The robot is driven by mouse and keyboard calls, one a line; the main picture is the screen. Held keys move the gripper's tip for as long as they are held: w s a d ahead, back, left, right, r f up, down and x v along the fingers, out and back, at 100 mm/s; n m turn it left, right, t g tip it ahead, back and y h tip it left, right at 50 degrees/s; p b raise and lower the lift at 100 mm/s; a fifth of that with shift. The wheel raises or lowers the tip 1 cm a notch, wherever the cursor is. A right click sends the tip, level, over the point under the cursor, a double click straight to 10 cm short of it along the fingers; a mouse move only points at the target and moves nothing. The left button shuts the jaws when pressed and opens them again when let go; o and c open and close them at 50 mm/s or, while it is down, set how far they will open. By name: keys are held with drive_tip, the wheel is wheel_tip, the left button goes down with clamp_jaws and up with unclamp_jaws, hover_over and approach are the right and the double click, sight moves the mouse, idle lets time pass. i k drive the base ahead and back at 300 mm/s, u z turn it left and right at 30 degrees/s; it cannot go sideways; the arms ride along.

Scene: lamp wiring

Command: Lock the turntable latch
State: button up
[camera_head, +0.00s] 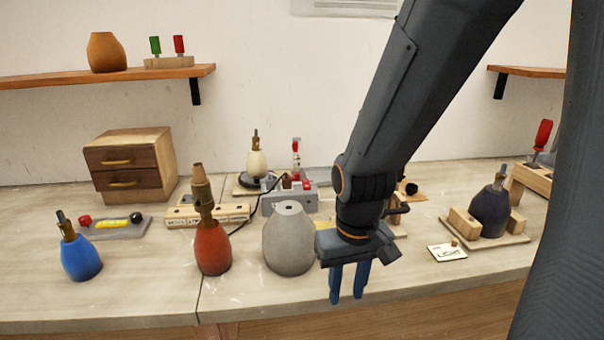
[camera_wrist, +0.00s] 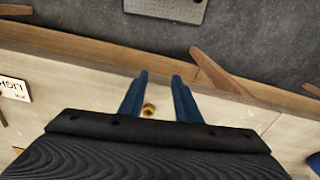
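My gripper (camera_head: 346,298) hangs fingers down near the front edge of the bench, right of the grey lamp body. Its two blue fingers are apart with nothing held between them; they also show in the wrist view (camera_wrist: 160,78). A black round disc (camera_head: 244,180) under a cream lamp body (camera_head: 257,163) at the back looks like the turntable. It is well behind and left of my gripper. I cannot make out a latch on it. My arm hides part of a wooden board with a black knob (camera_head: 410,188).
A grey lamp body (camera_head: 288,240), a red one (camera_head: 213,248) and a blue one (camera_head: 81,258) stand along the front. A dark lamp body (camera_head: 490,211) sits between wooden blocks at right. A small white card (camera_head: 447,253) lies nearby. A drawer box (camera_head: 130,165) stands back left.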

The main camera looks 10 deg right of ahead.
sight(297, 177)
drive_tip(key=k, duration=1.25)
drive_tip(key=z, duration=0.95)
drive_tip(key=i, duration=1.65)
drive_tip(key=u, duration=0.85)
